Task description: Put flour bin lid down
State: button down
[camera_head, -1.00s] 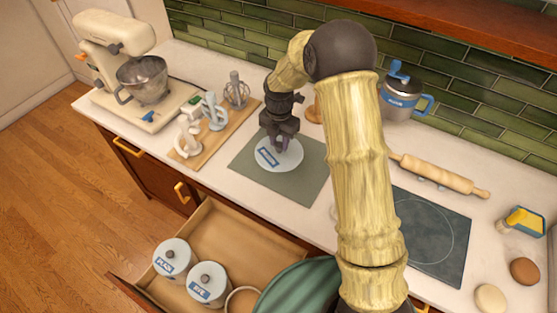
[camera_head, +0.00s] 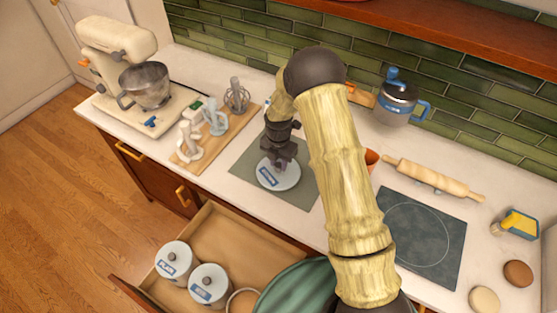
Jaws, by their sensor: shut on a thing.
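My gripper (camera_head: 280,160) points down and is shut on the knob area of the flour bin lid. The lid (camera_head: 283,182) is a pale round disc with a blue label, held level over the middle of the grey-green mat (camera_head: 243,168) on the counter. It looks very close to the mat; I cannot tell whether it touches. The fingertips and the knob are partly hidden. An open round bin (camera_head: 243,303) stands in the open drawer (camera_head: 222,240), partly cut off by the picture's bottom edge.
Two lidded canisters (camera_head: 175,262) (camera_head: 209,286) stand in the drawer. Left of the mat is a wooden board (camera_head: 214,143) with mixer attachments, then the stand mixer (camera_head: 115,40). Right are an orange cup (camera_head: 372,159), rolling pin (camera_head: 435,179) and dark hob (camera_head: 425,240).

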aim_at(279, 165)
jog(key=shift+f, duration=0.1)
jog(key=c, duration=1.1)
grip_release()
jog(key=shift+w+r+b, duration=0.15)
jog(key=shift+r+b, duration=0.15)
jog(key=shift+r, duration=0.25)
notch_tip(279, 165, up, 11)
jog(key=b, duration=0.3)
jog(key=shift+r, duration=0.1)
